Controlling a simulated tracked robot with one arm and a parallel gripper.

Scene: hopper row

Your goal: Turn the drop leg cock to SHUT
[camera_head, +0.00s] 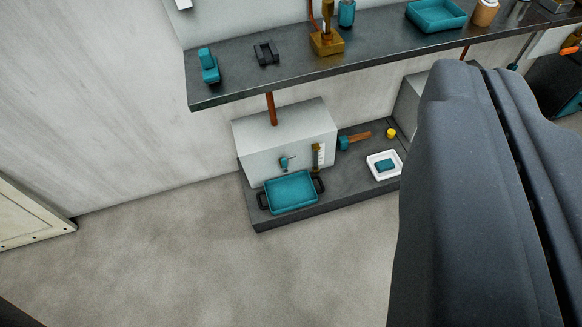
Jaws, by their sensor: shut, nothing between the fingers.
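A small teal tap-like fitting (286,162) is on the front of a pale grey box (255,150), above a teal tray; it may be the drop leg cock. Its handle position and any SHUT marking are too small to read. A brass-coloured upright piece with a pale scale (317,156) is just right of it. My gripper (480,75) fills the right side of the view, large and dark, its two fingers together with a thin seam between them. It is well to the right of the fitting, holds nothing, and hides part of the low plinth and the box behind.
A teal tray with black handles (291,206) stands before the box on a dark plinth (300,219). A copper pipe (271,108) rises to a dark shelf (235,92) holding several items. A white dish (371,163) is at right. The floor in front is clear.

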